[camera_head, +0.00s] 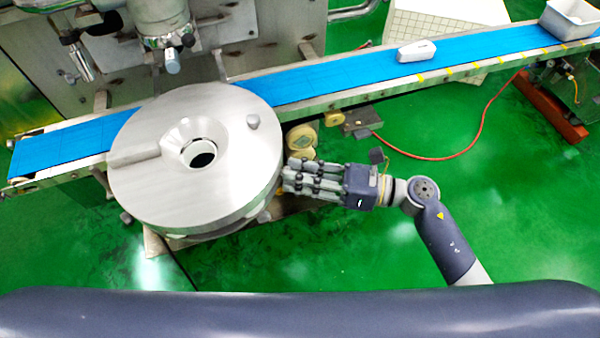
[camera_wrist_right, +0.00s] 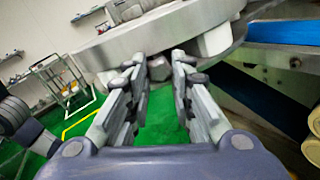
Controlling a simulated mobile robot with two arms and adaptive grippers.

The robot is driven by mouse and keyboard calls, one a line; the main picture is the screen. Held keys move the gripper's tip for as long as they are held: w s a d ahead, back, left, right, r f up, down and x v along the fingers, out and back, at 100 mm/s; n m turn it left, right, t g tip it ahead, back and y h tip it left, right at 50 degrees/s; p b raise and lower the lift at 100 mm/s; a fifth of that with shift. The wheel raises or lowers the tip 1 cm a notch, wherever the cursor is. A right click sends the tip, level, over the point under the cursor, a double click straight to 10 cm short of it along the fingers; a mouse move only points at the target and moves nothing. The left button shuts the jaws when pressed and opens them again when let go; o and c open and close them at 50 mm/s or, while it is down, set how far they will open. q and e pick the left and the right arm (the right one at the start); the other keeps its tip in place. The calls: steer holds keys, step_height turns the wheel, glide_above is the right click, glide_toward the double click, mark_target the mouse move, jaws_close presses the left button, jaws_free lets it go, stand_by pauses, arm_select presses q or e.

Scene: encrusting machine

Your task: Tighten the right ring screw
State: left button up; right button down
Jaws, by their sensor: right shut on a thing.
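The big round steel disc (camera_head: 235,120) with a dark centre hole sits over the blue belt in the head view. My right gripper (camera_head: 287,177) reaches in from the right, its fingertips at the disc's lower right edge. In the right wrist view the fingers of my right gripper (camera_wrist_right: 158,64) are shut on a small grey hex-headed screw (camera_wrist_right: 159,70), taken to be the right ring screw, just under the disc's rim. In the head view that screw is hidden by the disc and fingers. My left gripper is not in view.
The blue conveyor belt (camera_head: 470,50) runs behind the disc, with a white rounded item (camera_head: 416,50) and a white tray (camera_head: 572,18) on it. Yellowish rollers (camera_head: 302,137) sit close behind my right fingers. An orange hose (camera_head: 465,150) crosses the open green floor.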

steer(key=shift+r+m+p, duration=0.2)
steer(key=shift+m+p, duration=7)
steer(key=shift+m, duration=10.8)
steer(key=c, duration=1.4)
jaws_free()
